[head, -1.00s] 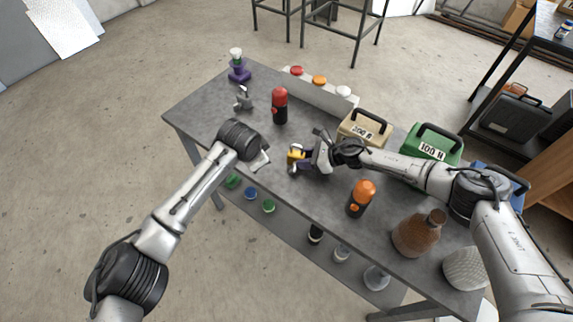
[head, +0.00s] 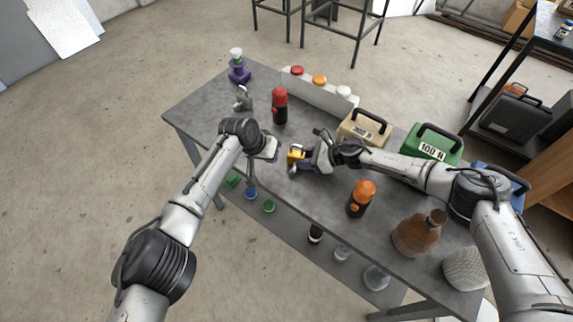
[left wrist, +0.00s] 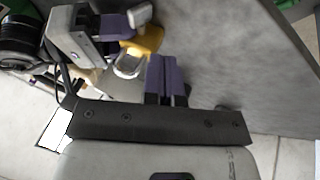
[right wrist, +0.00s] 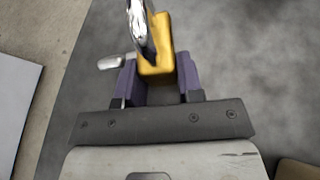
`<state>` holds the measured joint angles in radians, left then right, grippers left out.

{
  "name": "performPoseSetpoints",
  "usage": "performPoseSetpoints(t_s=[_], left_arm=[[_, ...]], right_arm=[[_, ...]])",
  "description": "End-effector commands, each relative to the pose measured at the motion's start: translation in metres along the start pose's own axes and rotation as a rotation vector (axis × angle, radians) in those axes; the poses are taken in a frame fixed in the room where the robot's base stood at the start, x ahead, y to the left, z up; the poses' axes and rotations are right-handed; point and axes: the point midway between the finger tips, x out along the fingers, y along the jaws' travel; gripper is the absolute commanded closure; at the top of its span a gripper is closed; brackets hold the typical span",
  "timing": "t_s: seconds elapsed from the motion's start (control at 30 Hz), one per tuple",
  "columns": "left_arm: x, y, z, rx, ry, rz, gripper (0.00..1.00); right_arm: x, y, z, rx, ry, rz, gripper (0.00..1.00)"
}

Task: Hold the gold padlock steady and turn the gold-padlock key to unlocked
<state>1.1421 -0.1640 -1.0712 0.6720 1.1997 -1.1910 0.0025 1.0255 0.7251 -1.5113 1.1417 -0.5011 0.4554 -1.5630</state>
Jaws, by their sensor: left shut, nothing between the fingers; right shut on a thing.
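The gold padlock (head: 293,156) is near the middle of the grey table, at the tip of my right gripper (head: 304,158). In the right wrist view the gold body (right wrist: 160,52) lies between the purple fingers (right wrist: 158,80), which are shut on it. Its silver shackle (right wrist: 142,28) points away from the gripper. A silver key (right wrist: 110,62) sticks out to the left; its head also shows in the left wrist view (left wrist: 140,14). My left gripper (left wrist: 166,75) is shut and empty, its fingertips a little apart from the padlock. Its fingertips are hard to make out in the head view.
A red-topped bottle (head: 280,106) stands behind the padlock and an orange-topped one (head: 361,198) at its right front. Tan (head: 363,130) and green (head: 434,145) cases stand at the back right. A brown jug (head: 418,233) is at right. The table's left part is mostly clear.

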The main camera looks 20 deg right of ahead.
Motion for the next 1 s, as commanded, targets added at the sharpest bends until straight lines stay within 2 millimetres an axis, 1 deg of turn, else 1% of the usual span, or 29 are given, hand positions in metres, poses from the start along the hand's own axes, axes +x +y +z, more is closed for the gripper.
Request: performPoseSetpoints(t_s=[0.03,0.1,0.27,0.4,0.5,0.7,1.0], left_arm=[[0.007,0.001,0.0,0.0,-0.001,0.0,1.0],[0.015,0.001,0.0,0.0,-0.003,0.001,1.0],[0.029,0.0,0.0,0.0,-0.001,-0.002,1.0],[0.043,0.013,0.004,0.003,-0.001,-0.001,1.0],[0.049,0.018,0.006,0.002,-0.001,-0.002,1.0],[0.057,0.024,0.007,0.002,0.0,-0.001,1.0],[0.058,0.025,0.007,0.001,0.0,-0.002,1.0]], right_arm=[[0.0,0.0,-0.001,0.0,0.002,0.0,0.79],[0.0,0.0,-0.001,0.0,0.002,0.001,0.79],[0.0,0.0,-0.001,0.0,0.002,0.001,0.79],[0.0,0.0,-0.001,0.0,0.002,0.0,0.79],[0.0,0.0,-0.001,0.0,0.002,0.0,0.79],[0.0,0.0,-0.001,0.0,0.002,0.0,0.79],[0.0,0.0,-0.001,0.0,0.002,0.0,0.79]])
